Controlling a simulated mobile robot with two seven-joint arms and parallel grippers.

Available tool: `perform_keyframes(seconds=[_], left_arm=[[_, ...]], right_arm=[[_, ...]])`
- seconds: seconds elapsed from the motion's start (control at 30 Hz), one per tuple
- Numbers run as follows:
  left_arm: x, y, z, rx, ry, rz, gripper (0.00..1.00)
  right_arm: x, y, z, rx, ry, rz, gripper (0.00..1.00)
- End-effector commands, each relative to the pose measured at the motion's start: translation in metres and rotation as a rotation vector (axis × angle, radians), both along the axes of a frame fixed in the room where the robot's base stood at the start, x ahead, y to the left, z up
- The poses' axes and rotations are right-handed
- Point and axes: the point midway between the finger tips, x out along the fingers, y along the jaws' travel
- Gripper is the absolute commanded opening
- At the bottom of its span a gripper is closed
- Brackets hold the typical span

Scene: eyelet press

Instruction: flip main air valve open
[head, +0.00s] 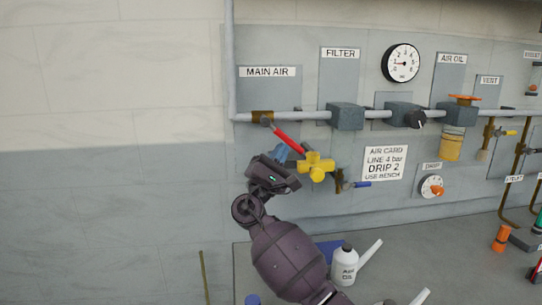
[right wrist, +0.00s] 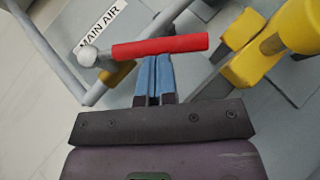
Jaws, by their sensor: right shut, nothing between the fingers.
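The main air valve is a brass body (head: 262,117) on the grey pipe under the MAIN AIR label (head: 268,71). Its red lever (head: 288,139) slants down to the right from the valve's pivot. My right gripper (head: 281,151) is just below the lever, its blue fingers shut and empty. In the right wrist view, the red lever (right wrist: 160,46) runs across the picture just beyond the shut fingertips (right wrist: 154,60). I cannot tell whether they touch it. The lever's round pivot end (right wrist: 88,56) is at the left. My left gripper is not in view.
A yellow fitting (head: 317,166) stands close to the lever's free end, right of my gripper; it also shows in the right wrist view (right wrist: 250,60). A blue-handled tap (head: 358,184) is beyond it. A white oil can (head: 343,264) stands below on the bench. The wall at left is clear.

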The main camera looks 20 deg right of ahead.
Motion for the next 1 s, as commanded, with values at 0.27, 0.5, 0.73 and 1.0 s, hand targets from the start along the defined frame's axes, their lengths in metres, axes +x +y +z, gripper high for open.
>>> perform_keyframes(seconds=[0.27, 0.5, 0.73, 1.0], left_arm=[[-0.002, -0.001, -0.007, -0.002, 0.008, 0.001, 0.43], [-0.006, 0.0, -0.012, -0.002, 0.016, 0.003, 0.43], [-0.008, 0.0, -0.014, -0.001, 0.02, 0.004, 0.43], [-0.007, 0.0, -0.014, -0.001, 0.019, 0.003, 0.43]], right_arm=[[-0.005, -0.017, 0.01, -0.053, 0.013, -0.001, 0.0], [-0.007, -0.025, 0.018, -0.051, 0.014, -0.001, 0.0], [-0.008, -0.028, 0.023, -0.05, 0.013, -0.001, 0.0], [-0.008, -0.029, 0.024, -0.051, 0.014, -0.002, 0.0]])
